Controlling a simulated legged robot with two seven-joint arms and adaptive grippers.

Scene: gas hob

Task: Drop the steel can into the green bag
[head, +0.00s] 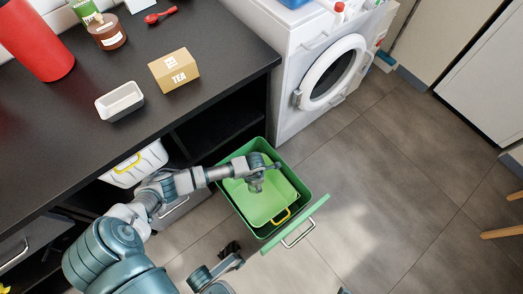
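A green bag or liner (250,204) sits inside a dark green pull-out bin (240,215) below the counter's edge. My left gripper (266,178) is over the bag's far part, its fingers small and partly hidden by its own wrist. I cannot tell whether it is open or shut, and no object shows clearly in it. Part of my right arm, with dark finger-like parts (231,249), shows at the bottom, left of the bin's front. Its finger state is unclear. I cannot make out a steel can anywhere.
The black counter (150,55) holds a red cylinder (35,42), a brown jar (108,34), a TEA box (174,70), a white dish (120,101) and a red spoon (161,14). A washing machine (285,45) stands behind the bin.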

